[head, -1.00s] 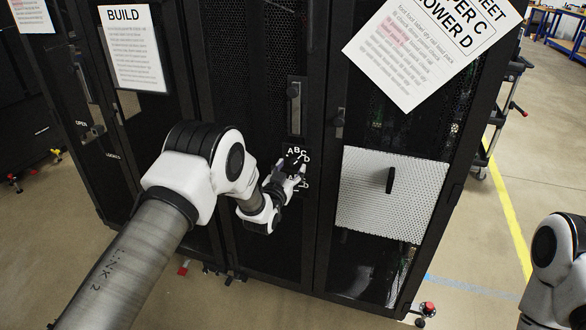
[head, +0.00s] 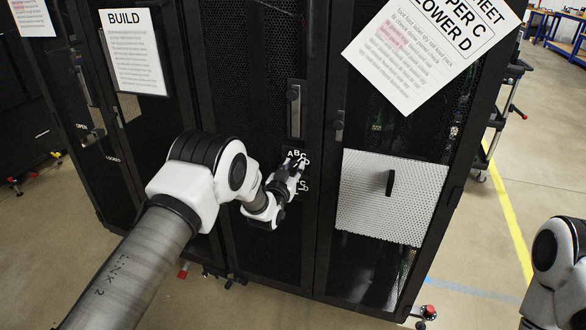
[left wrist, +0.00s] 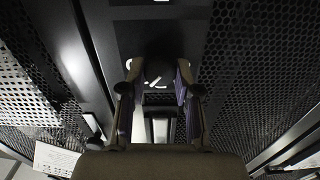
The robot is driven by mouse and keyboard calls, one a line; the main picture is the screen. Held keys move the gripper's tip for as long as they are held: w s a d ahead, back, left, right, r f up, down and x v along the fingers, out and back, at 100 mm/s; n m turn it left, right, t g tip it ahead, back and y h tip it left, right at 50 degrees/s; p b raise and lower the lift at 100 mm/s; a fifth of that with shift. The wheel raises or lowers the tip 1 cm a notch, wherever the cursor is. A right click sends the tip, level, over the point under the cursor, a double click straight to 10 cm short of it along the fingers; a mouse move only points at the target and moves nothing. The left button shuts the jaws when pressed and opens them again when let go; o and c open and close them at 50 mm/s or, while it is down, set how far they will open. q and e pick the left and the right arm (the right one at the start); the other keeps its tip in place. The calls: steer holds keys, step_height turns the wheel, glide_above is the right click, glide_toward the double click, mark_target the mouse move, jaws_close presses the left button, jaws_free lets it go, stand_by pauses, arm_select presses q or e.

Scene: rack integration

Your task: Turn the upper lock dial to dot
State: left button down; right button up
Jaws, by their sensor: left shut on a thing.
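The upper lock dial (left wrist: 158,68) is a black knob with a white pointer line, seen between my fingers in the left wrist view. Its plate (head: 297,153) on the dark rack door carries white letters A to D in an arc in the head view. My left gripper (head: 295,164) reaches it from the lower left and is shut on it; in the left wrist view its two fingers (left wrist: 157,86) stand on either side of the knob. The fingers hide most of the dial in the head view, so I cannot tell which mark it points at. My right gripper is out of view.
A lower lettered plate (head: 303,187) sits just below, partly covered by my gripper. A vertical door handle (head: 295,108) is above. A tilted paper sheet (head: 415,60) reads "PER C" and "LOWER D" in part. A white perforated panel (head: 392,197) is to the right.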

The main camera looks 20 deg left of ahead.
arm_select(q)
steer(key=n+b, duration=0.2)
steer(key=n, duration=0.3)
steer(key=shift+f+n, duration=0.1)
steer(key=shift+n, duration=0.2)
steer(key=n+b, duration=0.2)
steer(key=n, duration=0.4)
steer(key=shift+a+n, duration=0.1)
steer(key=shift+n, duration=0.2)
steer(key=n+b, duration=0.1)
steer(key=n, duration=0.5)
steer(key=n+b, duration=0.1)
steer(key=n, duration=0.4)
steer(key=shift+f, duration=0.1)
steer(key=shift+n, duration=0.4)
steer(key=c, duration=0.8)
jaws_free()
